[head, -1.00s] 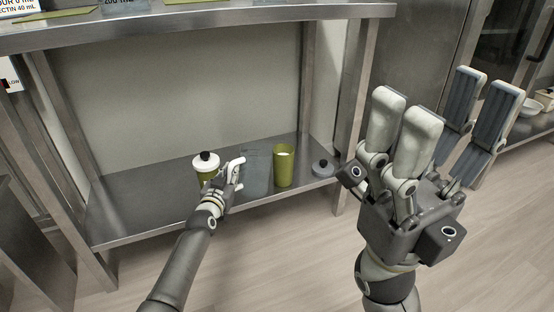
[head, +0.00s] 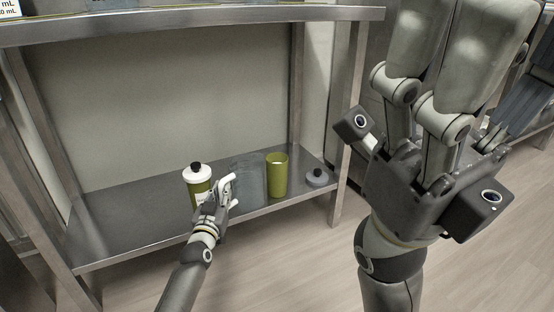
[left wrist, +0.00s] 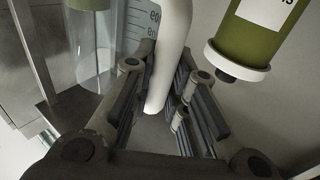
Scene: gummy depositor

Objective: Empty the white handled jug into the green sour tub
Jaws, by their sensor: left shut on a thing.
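The white handled jug (head: 249,181) has a clear grey body and stands upright on the lower steel shelf. Its white handle (left wrist: 168,60) runs between my left fingers in the left wrist view, with scale marks on the body behind it. My left gripper (head: 221,192) is shut on this handle. An open green tub (head: 277,180) stands just right of the jug; I cannot read a label on it. A second green tub (head: 197,187), with a white lid and black knob, stands left of my gripper. My right gripper (head: 500,70) is empty, its fingers apart and tips partly out of frame.
The shelf (head: 120,225) is bare at the left. An upper steel shelf edge (head: 200,22) and a right post (head: 346,130) frame the space.

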